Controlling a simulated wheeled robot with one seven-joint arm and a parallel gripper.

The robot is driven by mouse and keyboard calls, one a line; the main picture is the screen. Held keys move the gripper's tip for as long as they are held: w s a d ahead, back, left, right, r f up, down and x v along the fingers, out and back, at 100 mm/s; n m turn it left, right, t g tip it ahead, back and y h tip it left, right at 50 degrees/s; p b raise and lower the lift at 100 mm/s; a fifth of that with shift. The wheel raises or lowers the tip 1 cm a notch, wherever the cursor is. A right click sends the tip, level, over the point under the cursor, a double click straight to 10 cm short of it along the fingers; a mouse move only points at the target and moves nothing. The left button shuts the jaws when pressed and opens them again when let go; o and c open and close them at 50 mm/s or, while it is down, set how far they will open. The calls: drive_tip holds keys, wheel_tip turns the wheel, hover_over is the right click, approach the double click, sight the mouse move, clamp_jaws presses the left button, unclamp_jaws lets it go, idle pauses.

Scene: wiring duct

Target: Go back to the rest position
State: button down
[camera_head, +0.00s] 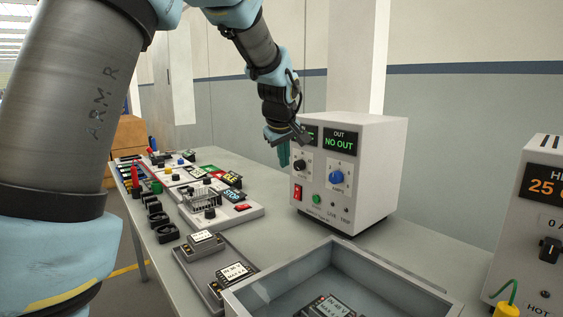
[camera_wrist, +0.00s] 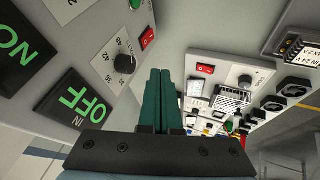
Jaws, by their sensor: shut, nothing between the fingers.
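My gripper (camera_head: 284,155) hangs from the arm beside the left front edge of the white power supply box (camera_head: 370,150), above the bench. Its green fingers point down and lie together, with nothing between them. In the wrist view the shut fingers (camera_wrist: 160,100) show in the middle, with the front panel of the box (camera_wrist: 85,65) to their left. The arm covers part of the box's left display in the head view. I cannot tell from these views whether the fingers touch the box.
Several switches, sockets and modules line the bench to the left. A second instrument (camera_head: 535,220) stands at the right edge. Bare bench (camera_head: 420,245) shows right of the box.

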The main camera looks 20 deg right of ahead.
drive_tip(key=s+a+f, duration=0.1)
drive_tip(key=a+f, duration=0.1)
drive_tip(key=a, duration=0.5)
drive_tip(key=a+f+g+y, duration=0.1)
drive_tip(key=a+f, duration=0.2)
drive_tip(key=a, duration=0.5)
drive_tip(key=s+a+f+m+g+y, duration=0.1)
drive_tip(key=a+f, duration=0.2)
drive_tip(key=a, duration=0.4)
drive_tip(key=shift+s+a+f, duration=0.15)
drive_tip(key=shift+s+a, duration=0.2)
drive_tip(key=s+a+f+g, duration=0.1)
drive_tip(key=s+a+f, duration=0.2)
drive_tip(key=s+a, duration=0.3)
drive_tip(key=s+a+f+m+g+y, duration=0.1)
drive_tip(key=s+a+f, duration=0.2)
drive_tip(key=s+a, duration=0.3)
drive_tip(key=shift+s+a+m+p, duration=0.3)
drive_tip(key=shift+a+p, duration=0.1)
drive_tip(key=shift+a, duration=0.65)
